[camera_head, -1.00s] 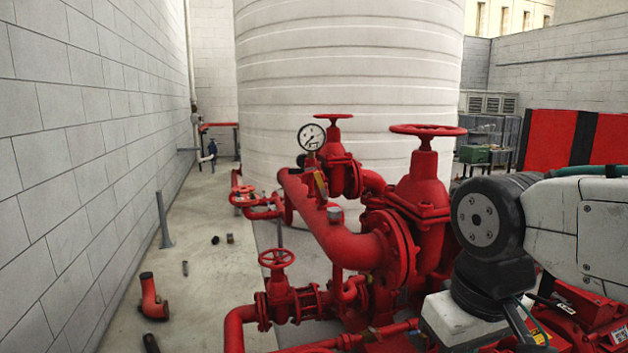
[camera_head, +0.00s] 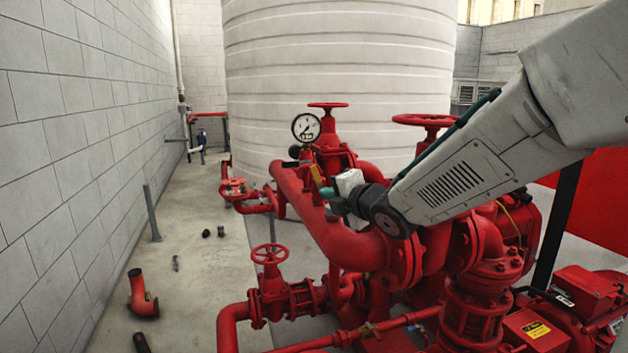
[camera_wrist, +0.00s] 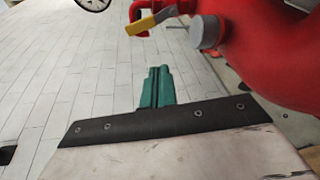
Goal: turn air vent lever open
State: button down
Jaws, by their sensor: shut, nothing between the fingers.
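The air vent lever is a small yellow handle (camera_head: 316,175) on a small valve by the red pipe, below and right of the pressure gauge. In the wrist view the yellow lever (camera_wrist: 140,26) is at the top, left of a grey round cap (camera_wrist: 208,32) on the red pipe. My gripper (camera_head: 325,192) has teal fingers and is just below and right of the lever in the head view, over the pipe. In the wrist view my gripper (camera_wrist: 157,70) is shut and empty, pointing toward the lever, with a visible gap between them.
The pressure gauge (camera_head: 306,127) stands close behind the lever. The thick red pipe (camera_head: 330,228) runs under my gripper. A red handwheel (camera_head: 428,121) is to the right. A white tank (camera_head: 340,70) fills the back.

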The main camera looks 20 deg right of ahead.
aim_at(316, 173)
jog(key=w+n+y, duration=0.1)
jog(key=w+n, duration=0.1)
jog(key=w, duration=0.8)
jog(key=shift+a+r, duration=0.35)
jog(key=shift+w, duration=0.1)
jog(key=m, duration=0.1)
jog(key=d+m+t+y, duration=0.1)
jog(key=shift+d+r+m, duration=0.3)
jog(key=shift+r, duration=0.1)
jog(key=shift+d+r, duration=0.15)
jog(key=shift+d, duration=0.2)
jog(key=shift+a, duration=0.15)
